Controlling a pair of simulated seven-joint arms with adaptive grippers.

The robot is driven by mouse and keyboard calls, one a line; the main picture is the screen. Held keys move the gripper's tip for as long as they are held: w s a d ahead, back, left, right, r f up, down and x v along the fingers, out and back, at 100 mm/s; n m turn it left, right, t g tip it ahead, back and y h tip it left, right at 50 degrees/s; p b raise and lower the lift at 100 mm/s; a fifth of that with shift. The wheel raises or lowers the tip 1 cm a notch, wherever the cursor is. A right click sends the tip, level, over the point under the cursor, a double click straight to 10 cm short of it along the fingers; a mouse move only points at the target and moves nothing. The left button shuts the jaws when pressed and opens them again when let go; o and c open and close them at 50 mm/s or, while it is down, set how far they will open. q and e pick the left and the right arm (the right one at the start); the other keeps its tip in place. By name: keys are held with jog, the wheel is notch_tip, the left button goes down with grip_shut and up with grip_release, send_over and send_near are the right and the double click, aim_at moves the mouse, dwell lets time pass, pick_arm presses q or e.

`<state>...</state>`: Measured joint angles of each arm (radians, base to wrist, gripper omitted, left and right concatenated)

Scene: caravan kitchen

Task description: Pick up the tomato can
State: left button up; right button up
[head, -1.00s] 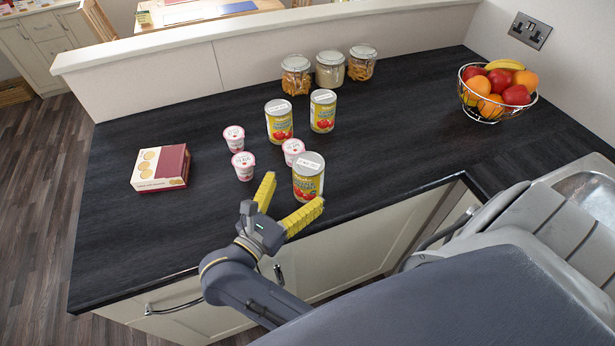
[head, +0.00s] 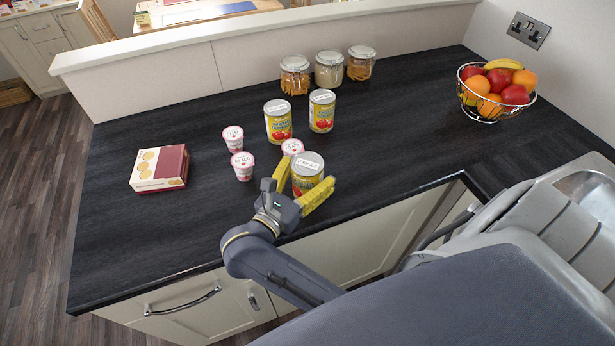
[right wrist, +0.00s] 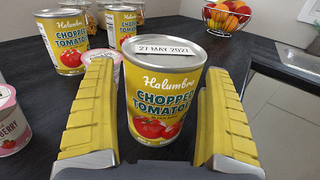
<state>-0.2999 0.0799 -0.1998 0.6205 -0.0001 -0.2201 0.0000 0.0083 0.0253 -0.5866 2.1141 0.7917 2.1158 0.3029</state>
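The nearest tomato can (head: 307,169) stands upright near the counter's front edge. My right gripper (head: 303,186) is open around it, one yellow finger on each side. In the right wrist view the can (right wrist: 160,95) stands between the two fingers, with dark gaps low down on both sides, and its label reads chopped tomatoes. Two more tomato cans, one on the left (head: 278,122) and one on the right (head: 322,111), stand upright farther back. The left gripper is not in view.
Several pink-and-white yogurt pots (head: 242,166) stand near the cans; one (head: 292,147) is just behind the nearest can. A biscuit box (head: 160,168) lies left. Glass jars (head: 329,70) line the back, and a fruit bowl (head: 496,92) stands right. The counter's left front is clear.

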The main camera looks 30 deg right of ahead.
jog(key=c, duration=1.3)
jog(key=shift+c, duration=0.6)
jog(key=shift+r, duration=0.15)
